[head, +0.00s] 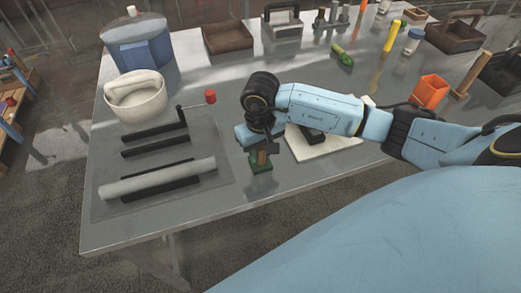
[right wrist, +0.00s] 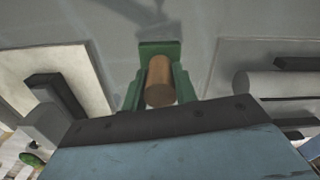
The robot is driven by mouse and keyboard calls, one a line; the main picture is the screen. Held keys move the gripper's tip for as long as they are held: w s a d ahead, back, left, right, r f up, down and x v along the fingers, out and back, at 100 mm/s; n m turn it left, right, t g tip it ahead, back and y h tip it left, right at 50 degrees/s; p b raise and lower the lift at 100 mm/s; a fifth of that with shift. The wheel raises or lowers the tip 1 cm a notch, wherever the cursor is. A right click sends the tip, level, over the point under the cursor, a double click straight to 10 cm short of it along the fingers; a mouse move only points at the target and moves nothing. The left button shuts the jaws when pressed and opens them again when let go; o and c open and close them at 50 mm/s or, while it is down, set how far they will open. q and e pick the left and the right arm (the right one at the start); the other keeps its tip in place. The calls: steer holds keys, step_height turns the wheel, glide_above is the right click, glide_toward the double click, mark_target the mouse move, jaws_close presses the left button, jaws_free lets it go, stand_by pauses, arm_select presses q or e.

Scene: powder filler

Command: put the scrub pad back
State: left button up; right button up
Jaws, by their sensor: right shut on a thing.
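The scrub pad (head: 261,167) is a green block with a brown wooden handle. It is under my right gripper (head: 260,146), over the bare metal table between the grey plate on the left and the pale board on the right. In the right wrist view the green pad (right wrist: 159,47) and its round handle show just past the gripper's edge. My right gripper is shut on the scrub pad and points down. I cannot tell whether the pad touches the table. My left gripper is not in view.
The grey plate (head: 217,186) holds black bars and a pale roller (head: 157,178). A white pot (head: 136,98), blue pot (head: 140,48) and orange box (head: 430,92) stand around. The table's near edge is clear.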

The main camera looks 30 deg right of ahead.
steer(key=o, duration=0.9)
steer(key=shift+r+p, duration=0.15)
steer(key=shift+p, duration=0.2)
step_height(320, 180, up, 12)
steer(key=shift+f+b, duration=0.1)
steer(key=shift+b, duration=0.65)
